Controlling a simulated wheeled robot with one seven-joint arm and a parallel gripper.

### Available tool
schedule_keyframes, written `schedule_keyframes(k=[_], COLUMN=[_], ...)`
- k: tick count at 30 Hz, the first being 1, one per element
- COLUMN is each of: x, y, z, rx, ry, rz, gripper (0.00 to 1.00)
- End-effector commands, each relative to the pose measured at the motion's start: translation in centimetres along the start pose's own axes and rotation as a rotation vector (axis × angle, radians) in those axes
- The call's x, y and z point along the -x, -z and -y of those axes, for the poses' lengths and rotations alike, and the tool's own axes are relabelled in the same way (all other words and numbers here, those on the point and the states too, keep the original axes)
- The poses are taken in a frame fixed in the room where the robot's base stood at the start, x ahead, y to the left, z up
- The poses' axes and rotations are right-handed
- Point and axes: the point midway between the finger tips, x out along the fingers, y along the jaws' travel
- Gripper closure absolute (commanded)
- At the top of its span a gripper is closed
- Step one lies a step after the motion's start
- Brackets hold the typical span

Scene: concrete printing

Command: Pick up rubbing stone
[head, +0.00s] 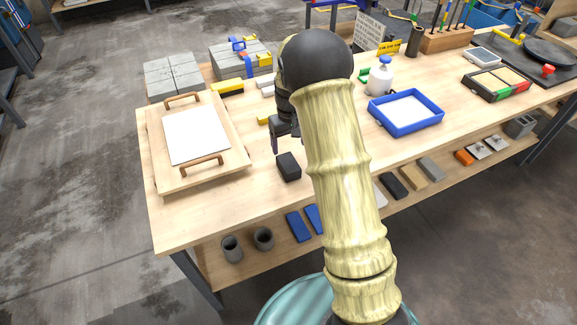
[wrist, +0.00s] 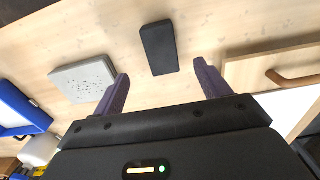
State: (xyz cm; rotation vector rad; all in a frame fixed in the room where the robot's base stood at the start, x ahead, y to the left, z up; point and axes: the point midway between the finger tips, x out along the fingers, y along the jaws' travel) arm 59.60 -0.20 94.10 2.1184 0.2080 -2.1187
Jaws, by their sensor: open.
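A dark, rectangular block, which looks like the rubbing stone, lies flat on the wooden table near its front edge in the head view (head: 288,167). In the wrist view the dark block (wrist: 159,48) lies just beyond the fingertips, roughly centred between them. My gripper (head: 285,143) is open and empty, behind and above the block in the head view. Its two purple-grey fingers show spread apart in the wrist view (wrist: 162,74). No contact with the block shows. My arm hides part of the table to the right of the block.
A wooden board with handles (head: 223,134) bears a white sheet left of the block. A speckled grey slab (wrist: 82,78) lies near one finger. A blue tray (head: 436,120) and white bottle (head: 379,80) stand farther right. A lower shelf holds cups and blocks.

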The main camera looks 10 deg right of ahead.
Motion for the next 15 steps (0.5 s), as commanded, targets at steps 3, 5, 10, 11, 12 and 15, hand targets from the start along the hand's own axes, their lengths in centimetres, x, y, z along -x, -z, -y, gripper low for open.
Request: schedule_keyframes(k=[3, 5, 10, 11, 12, 15], x=[-2.2, -3.3, -5.3, -5.4, -5.5, -5.6], y=[-0.1, -0.1, 0.0, 0.0, 0.0, 0.0], z=[0.0, 0.0, 0.0, 0.0, 0.0, 0.0], rx=[0.001, 0.001, 0.0, 0.0, 0.0, 0.0], ry=[0.001, 0.0, 0.0, 0.0, 0.0, 0.0], rz=[0.005, 0.005, 0.001, 0.0, 0.0, 0.0], gripper=[0.25, 0.25, 0.25, 0.25, 0.25, 0.25])
